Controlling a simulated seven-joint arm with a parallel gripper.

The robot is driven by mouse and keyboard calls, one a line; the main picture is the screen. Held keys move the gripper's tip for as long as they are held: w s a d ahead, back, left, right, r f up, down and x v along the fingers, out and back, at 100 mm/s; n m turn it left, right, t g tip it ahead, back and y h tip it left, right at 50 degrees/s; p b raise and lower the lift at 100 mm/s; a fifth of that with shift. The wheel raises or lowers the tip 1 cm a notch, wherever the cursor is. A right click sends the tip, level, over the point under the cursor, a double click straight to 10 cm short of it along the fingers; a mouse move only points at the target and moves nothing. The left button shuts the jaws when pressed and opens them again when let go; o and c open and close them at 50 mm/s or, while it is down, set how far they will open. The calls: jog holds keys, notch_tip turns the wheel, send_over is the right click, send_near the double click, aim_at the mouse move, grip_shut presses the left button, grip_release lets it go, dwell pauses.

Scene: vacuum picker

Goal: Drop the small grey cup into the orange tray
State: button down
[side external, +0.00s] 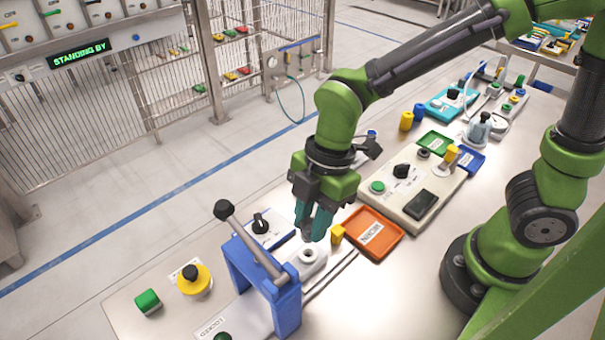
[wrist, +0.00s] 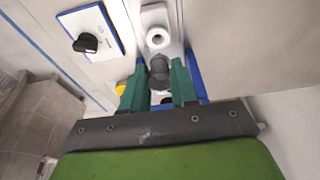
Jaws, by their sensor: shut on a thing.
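My gripper (side external: 314,226) points down with teal fingers above a white fixture with a round ring-shaped socket (side external: 307,256). In the wrist view the fingers (wrist: 160,84) are shut on the small grey cup (wrist: 159,70), a dark grey round piece. In the side view the fingers mostly hide the cup. The white socket (wrist: 158,38) shows just beyond the cup in the wrist view; I cannot tell the exact gap between them. The orange tray (side external: 391,237), with a white label, lies on the bench right of my gripper. It is not visible in the wrist view.
A small yellow block (side external: 338,234) stands between the gripper and the tray. A blue clamp frame (side external: 288,306) with a black-knobbed lever stands front left. A beige control box (side external: 440,190) sits behind the tray. A black rotary knob panel (wrist: 88,40) lies left of the socket.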

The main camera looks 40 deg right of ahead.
jog(key=d+r+m, duration=0.1)
jog(key=d+m, duration=0.1)
jog(key=d, duration=1.4)
jog(key=shift+s+d+f+n, duration=0.2)
jog(key=shift+s+f+n, duration=0.25)
jog(key=shift+f, duration=0.65)
jog(key=shift+s+d+f+n, duration=0.25)
jog(key=shift+s+f, duration=0.3)
jog(key=shift+f, duration=0.5)
jog(key=shift+s+d+f+n, duration=0.25)
jog(key=shift+s+f, duration=0.25)
jog(key=shift+f, duration=0.6)
jog(key=c, duration=0.8)
grip_release()
